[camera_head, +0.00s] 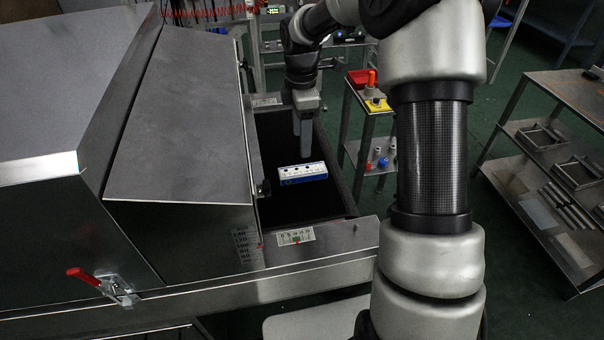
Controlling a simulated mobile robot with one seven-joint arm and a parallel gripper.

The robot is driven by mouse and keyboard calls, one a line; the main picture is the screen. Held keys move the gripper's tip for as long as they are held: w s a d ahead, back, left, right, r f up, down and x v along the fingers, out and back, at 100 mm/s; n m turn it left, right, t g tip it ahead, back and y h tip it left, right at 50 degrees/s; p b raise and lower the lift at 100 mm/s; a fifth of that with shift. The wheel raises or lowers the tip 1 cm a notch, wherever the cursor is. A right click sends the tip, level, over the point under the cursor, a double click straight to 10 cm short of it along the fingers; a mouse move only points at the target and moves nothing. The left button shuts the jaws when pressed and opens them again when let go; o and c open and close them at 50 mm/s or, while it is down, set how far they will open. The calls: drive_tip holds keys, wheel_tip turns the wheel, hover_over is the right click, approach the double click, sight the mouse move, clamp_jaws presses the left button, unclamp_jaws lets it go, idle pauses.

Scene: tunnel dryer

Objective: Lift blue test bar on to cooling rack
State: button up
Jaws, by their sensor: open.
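The blue test bar (303,173) lies flat on the dark belt (290,208) of the tunnel dryer, just outside the hood's opening. Its top is pale with a row of dark dots, and its side is blue. My gripper (303,136) points down above the belt, beyond the bar and apart from it. The two fingers overlap from this angle, and nothing shows between them. A metal shelf rack (555,85) stands at the right; I cannot tell whether it is the cooling rack.
The steel dryer hood (185,120) fills the left, with a red-handled latch (100,281). A steel edge (330,243) with scale labels borders the belt in front. A small stand (350,120) with a red bin and a yellow item is close to the belt's right side.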

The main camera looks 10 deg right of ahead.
sight(302, 170)
wheel_tip(302, 170, down, 12)
drive_tip(key=shift+w+d+r+b, duration=0.1)
drive_tip(key=shift+r+b, duration=0.05)
drive_tip(key=shift+b, duration=0.95)
drive_tip(key=shift+r, duration=0.1)
drive_tip(key=c, duration=1.3)
